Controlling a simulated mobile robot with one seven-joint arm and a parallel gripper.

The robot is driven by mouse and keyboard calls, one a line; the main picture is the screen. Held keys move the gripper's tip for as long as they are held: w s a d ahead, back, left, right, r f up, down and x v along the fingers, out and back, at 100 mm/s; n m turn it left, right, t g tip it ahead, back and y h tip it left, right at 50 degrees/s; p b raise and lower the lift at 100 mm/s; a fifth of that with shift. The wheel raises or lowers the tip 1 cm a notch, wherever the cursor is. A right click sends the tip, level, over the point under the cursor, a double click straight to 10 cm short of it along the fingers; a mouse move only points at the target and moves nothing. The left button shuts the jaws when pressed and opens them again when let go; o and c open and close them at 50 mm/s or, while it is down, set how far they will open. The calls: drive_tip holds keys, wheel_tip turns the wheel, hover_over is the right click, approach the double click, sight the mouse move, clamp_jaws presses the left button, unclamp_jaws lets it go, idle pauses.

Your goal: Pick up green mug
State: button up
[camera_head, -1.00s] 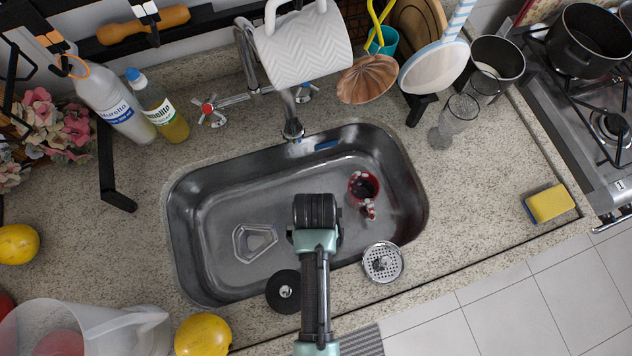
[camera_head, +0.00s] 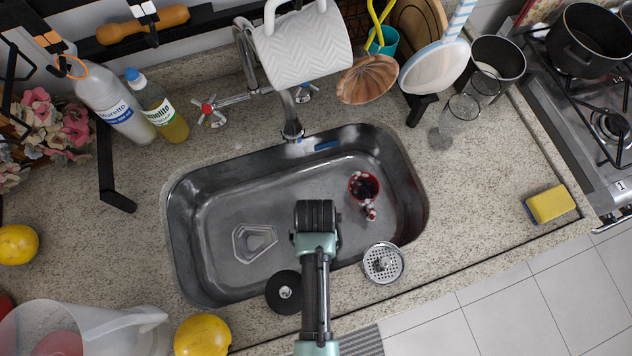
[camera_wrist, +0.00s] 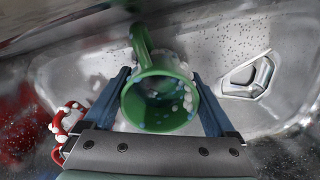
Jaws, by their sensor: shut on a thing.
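The green mug (camera_wrist: 158,84) shows in the wrist view between the two blue fingers of my gripper (camera_wrist: 167,92). Its open mouth faces the camera and its handle points up and away. White and blue dots mark its rim and inside. My gripper is shut on the mug, with one finger against each side. In the head view my arm (camera_head: 316,218) reaches over the sink (camera_head: 190,235) and hides the mug and the fingertips.
A red mug (camera_head: 364,187) with a dotted handle stands in the sink to the right; its handle also shows in the wrist view (camera_wrist: 68,120). A clear angular dish (camera_head: 254,242) lies on the left. A strainer (camera_head: 383,263) sits by the front rim. The faucet (camera_head: 291,118) overhangs the back.

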wheel_tip(320, 180, up, 18)
drive_tip(key=p, duration=0.3)
drive_tip(key=w+f, duration=0.1)
drive_tip(key=w, duration=0.6)
